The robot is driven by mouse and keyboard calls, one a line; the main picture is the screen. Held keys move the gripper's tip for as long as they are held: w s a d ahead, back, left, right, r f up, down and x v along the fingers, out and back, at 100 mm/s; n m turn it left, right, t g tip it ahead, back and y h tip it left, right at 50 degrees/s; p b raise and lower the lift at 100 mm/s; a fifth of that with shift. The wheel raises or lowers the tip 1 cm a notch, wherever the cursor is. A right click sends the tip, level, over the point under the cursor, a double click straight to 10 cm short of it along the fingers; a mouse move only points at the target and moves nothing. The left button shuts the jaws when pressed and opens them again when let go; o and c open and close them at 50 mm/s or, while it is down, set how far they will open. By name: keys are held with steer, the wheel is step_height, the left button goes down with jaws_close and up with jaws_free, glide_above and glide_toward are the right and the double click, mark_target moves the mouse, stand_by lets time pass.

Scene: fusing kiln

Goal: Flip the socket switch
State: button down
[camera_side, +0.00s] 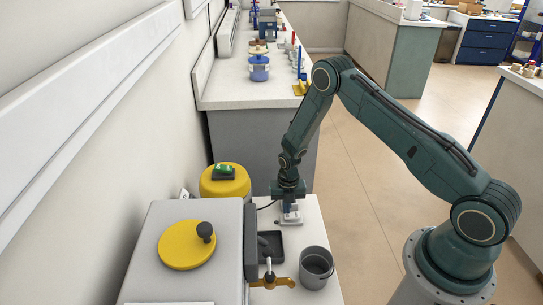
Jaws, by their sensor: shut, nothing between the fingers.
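My gripper (290,204) points straight down at the back of the small white bench, beyond the kiln. It is shut with nothing in it. Right below it is a small pale grey and white block (291,218), which looks like the socket. The fingertips are at or just above its top; I cannot tell whether they touch it. The switch itself is too small and too covered by the gripper to make out. A dark cable (267,205) runs on the left of the gripper.
The grey kiln (205,225) with a yellow round cover (187,245) fills the left front. A yellow drum (225,182) is behind the kiln.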

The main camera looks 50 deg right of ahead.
mark_target(291, 215)
steer(key=shift+f, duration=0.55)
steer(key=shift+f, duration=0.15)
steer(key=shift+a+f, duration=0.1)
steer(key=shift+f, duration=0.05)
steer(key=shift+s+d, duration=0.1)
steer(key=shift+d, duration=0.1)
steer(key=shift+s+d+r, duration=0.3)
steer(key=shift+s+d, duration=0.05)
steer(key=shift+r, duration=0.2)
stand_by(0.5)
step_height(291, 215, up, 14)
steer(key=shift+s+f, duration=0.15)
stand_by(0.6)
